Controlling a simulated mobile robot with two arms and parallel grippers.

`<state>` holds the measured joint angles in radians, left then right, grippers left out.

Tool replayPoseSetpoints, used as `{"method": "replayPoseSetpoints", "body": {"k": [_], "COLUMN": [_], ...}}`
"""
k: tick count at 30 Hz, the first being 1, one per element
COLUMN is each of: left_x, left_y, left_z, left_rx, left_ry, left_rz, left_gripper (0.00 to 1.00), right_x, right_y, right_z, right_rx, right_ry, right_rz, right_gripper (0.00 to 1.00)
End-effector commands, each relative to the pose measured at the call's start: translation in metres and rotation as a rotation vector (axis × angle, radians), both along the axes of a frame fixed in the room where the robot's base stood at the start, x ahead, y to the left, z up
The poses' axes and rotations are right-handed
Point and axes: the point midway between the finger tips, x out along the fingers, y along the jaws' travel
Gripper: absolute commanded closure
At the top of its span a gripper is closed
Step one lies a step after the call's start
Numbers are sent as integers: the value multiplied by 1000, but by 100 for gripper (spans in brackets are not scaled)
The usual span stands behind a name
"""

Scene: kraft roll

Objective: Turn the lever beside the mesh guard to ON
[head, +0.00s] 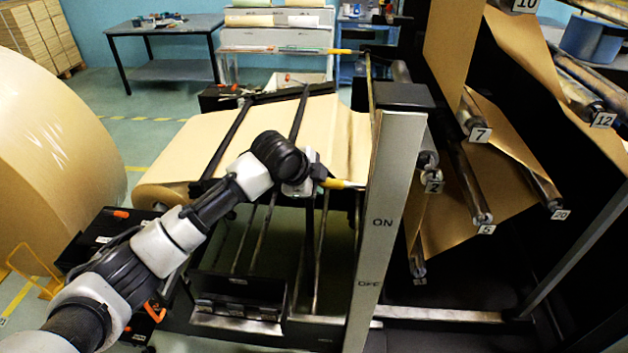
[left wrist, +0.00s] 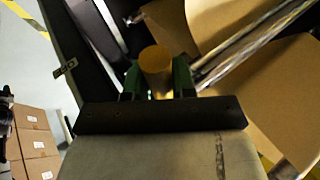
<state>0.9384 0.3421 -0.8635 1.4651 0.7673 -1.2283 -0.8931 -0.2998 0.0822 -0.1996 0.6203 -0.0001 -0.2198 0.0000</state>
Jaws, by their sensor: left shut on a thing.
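The lever's yellow handle (head: 346,184) sticks out to the left of a pale upright panel (head: 392,165). The panel carries the label ON and, lower down, OFF. The handle shows slightly above the height of ON. My left gripper (head: 318,184) is shut on the handle's left end. In the left wrist view the handle's round yellow-brown end (left wrist: 155,60) sits between the green fingers of the gripper (left wrist: 157,80). I cannot make out the mesh guard clearly. My right gripper is not in view.
A second yellow handle (head: 340,51) sits farther back. Brown paper (head: 270,135) runs over the frame behind my left arm. A large kraft roll (head: 55,130) stands at the left. Numbered rollers (head: 470,180) fill the right. A dark table (head: 165,50) is at the back.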

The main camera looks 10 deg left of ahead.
Motion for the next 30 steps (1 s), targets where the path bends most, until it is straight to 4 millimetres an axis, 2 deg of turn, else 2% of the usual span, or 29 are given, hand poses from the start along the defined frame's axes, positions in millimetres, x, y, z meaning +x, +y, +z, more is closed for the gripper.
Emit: {"method": "replayPoseSetpoints", "body": {"k": [5,6,10,11,21,26,30], "left_x": [2,2,2,2,-1,-14,-29], "left_y": [1,1,1,1,3,11,21], "left_z": [5,5,5,4,6,23,46], "left_rx": [2,2,1,0,0,1,2], "left_ry": [-13,-13,-11,-11,-8,-11,-13], "left_rz": [-1,-1,-1,0,0,0,-1], "left_gripper": [100,72,52,49,49,49,49], "right_x": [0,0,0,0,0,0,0], "right_y": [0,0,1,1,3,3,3], "right_z": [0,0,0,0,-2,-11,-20], "right_rx": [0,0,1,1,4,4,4], "right_ry": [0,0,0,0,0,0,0], "right_rz": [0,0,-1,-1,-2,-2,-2], "right_gripper": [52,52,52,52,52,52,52]}}
